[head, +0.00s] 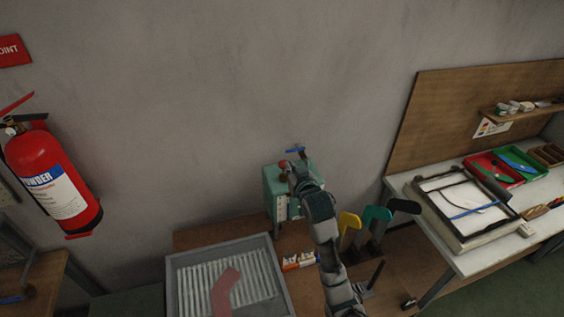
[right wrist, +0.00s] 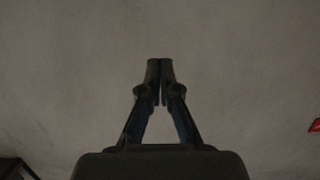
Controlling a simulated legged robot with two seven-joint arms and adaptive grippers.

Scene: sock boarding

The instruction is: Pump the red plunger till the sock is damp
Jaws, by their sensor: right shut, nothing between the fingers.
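The red plunger knob (head: 283,164) shows on top of a teal box (head: 273,187) by the wall. My right gripper (head: 292,168) is at the box top, just right of the knob in the head view; I cannot tell whether they touch. In the right wrist view the gripper's fingers (right wrist: 160,66) are shut and empty, with only wall behind them. A pinkish-red sock (head: 224,291) lies in a grey tray (head: 174,283) with a ribbed bottom. Whether the sock is damp is not clear. My left gripper is out of view.
Yellow, green and black foot-shaped boards (head: 376,216) stand right of my arm. A white bench (head: 464,262) with a frame and trays is at the right. A fire extinguisher (head: 52,177) hangs at the left.

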